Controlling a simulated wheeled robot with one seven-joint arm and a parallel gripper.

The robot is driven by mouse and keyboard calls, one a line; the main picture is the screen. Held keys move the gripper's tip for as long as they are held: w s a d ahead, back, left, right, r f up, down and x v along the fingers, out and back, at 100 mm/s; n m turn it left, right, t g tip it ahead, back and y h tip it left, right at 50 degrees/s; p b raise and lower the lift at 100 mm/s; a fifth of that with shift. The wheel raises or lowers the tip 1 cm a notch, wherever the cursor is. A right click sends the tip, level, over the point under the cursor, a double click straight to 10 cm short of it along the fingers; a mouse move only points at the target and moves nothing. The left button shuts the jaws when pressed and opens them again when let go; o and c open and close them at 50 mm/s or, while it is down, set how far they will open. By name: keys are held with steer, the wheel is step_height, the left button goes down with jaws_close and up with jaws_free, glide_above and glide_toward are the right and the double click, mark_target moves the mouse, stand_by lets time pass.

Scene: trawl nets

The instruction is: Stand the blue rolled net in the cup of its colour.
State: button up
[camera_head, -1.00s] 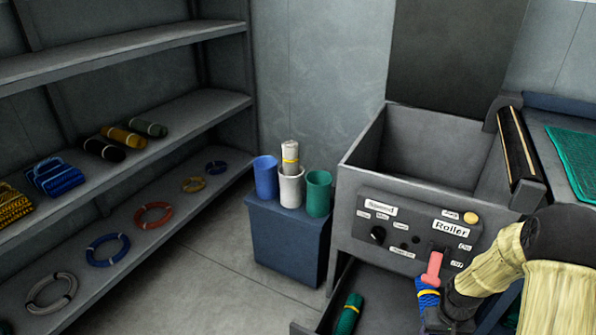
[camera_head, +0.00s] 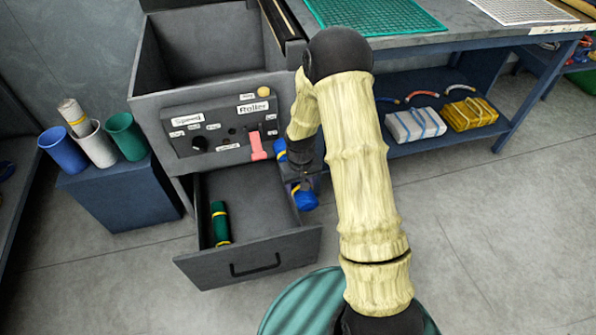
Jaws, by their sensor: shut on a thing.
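The blue rolled net (camera_head: 305,197) is in my gripper (camera_head: 296,172), in front of the roller machine, at the right side of the open drawer. It hangs tilted, with yellow bands, and my gripper and wrist hide its middle. My gripper is shut on it. The blue cup (camera_head: 62,151) stands at the left end of the dark blue stand, tilted in the picture, with no roll showing in it. The white cup (camera_head: 99,149) holds an upright pale roll (camera_head: 73,115). The green cup (camera_head: 126,138) is beside it.
The open drawer (camera_head: 255,262) holds a green roll (camera_head: 219,222). The roller machine (camera_head: 205,85) has a pink lever (camera_head: 257,146). A bench (camera_head: 420,40) with a green net is at right. The stand (camera_head: 120,197) is left of the drawer, with clear floor in front.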

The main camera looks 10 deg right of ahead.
steer(key=shift+s+d+r+p, duration=0.15)
steer(key=shift+r+p, duration=0.75)
steer(key=shift+p, duration=1)
steer(key=shift+s+d+r+p, duration=0.1)
steer(key=shift+r+p, duration=0.8)
steer(key=shift+p, duration=1)
steer(key=shift+m, duration=0.4)
steer(key=r+p, duration=0.1)
steer(key=p, duration=0.3)
steer(key=s+r+p, duration=0.1)
steer(key=r+p, duration=0.1)
steer(key=p, duration=0.1)
steer(key=s+r+p, duration=0.1)
steer(key=p, duration=0.3)
steer(key=shift+d+r+p, duration=0.25)
steer(key=shift+d+p, duration=0.1)
steer(key=r+p, duration=0.1)
steer(key=p, duration=0.1)
steer(key=s+r+p, duration=0.1)
steer(key=p, duration=0.2)
steer(key=shift+s+d, duration=0.15)
steer(key=shift+d, duration=0.15)
steer(key=shift+m, duration=0.4)
steer(key=s+r+p, duration=0.1)
steer(key=p, duration=0.3)
steer(key=s+r+p, duration=0.2)
steer(key=p, duration=0.2)
steer(key=shift+d, duration=0.2)
steer(key=shift+w, duration=0.1)
steer(key=shift+d, duration=0.1)
